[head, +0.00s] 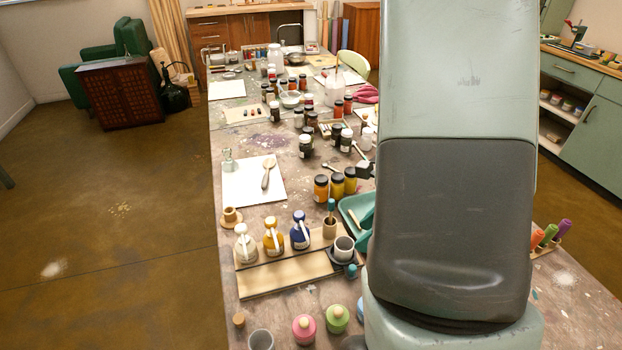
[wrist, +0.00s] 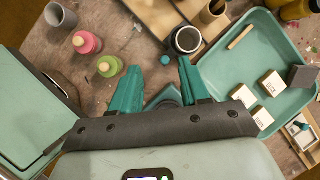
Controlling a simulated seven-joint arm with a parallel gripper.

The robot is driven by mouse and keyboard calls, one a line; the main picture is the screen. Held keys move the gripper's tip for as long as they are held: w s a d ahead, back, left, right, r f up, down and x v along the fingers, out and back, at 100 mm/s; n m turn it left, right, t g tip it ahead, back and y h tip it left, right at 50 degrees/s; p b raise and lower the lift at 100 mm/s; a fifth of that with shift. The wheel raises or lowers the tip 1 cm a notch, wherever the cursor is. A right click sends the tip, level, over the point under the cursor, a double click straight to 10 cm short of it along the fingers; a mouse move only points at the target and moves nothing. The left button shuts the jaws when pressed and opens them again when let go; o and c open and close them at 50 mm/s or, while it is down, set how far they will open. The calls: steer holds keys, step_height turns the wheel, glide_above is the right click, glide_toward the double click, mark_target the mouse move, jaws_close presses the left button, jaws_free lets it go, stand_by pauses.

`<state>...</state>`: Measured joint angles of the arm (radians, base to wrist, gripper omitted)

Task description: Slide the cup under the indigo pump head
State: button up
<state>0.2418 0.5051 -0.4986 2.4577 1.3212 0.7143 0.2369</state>
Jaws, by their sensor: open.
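The indigo bottle (head: 300,236) stands on a wooden stand in the head view, right of the amber bottle (head: 273,242) and the white bottle (head: 246,248). Its pump head is at its top. A pale-rimmed cup (head: 344,243) with a dark ring around it sits right of the front board. In the wrist view this cup (wrist: 187,39) is just beyond my right fingertip. My gripper (wrist: 159,66) is open, its two teal fingers spread, with no cup between them. I cannot tell whether the fingertip touches the cup. In the head view my arm hides most of my gripper.
A grey cup (head: 261,341) stands near the front edge, beside pink (head: 304,329) and green (head: 337,319) jars. A teal knob (wrist: 165,60) shows between my fingers. A teal tray (wrist: 236,75) with blocks lies right of the cup. The pale front board (head: 285,275) is clear.

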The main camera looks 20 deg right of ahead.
steer(key=s+a+r+n, duration=0.1)
steer(key=a+r+n, duration=0.5)
steer(key=r+n, duration=0.2)
steer(key=s+a+r+n, duration=0.1)
steer(key=a+r+n, duration=0.5)
steer(key=r, duration=0.4)
steer(key=shift+s+a+n+g+y, duration=0.25)
steer(key=shift+s+n+g+y, duration=0.05)
steer(key=shift+n, duration=0.6)
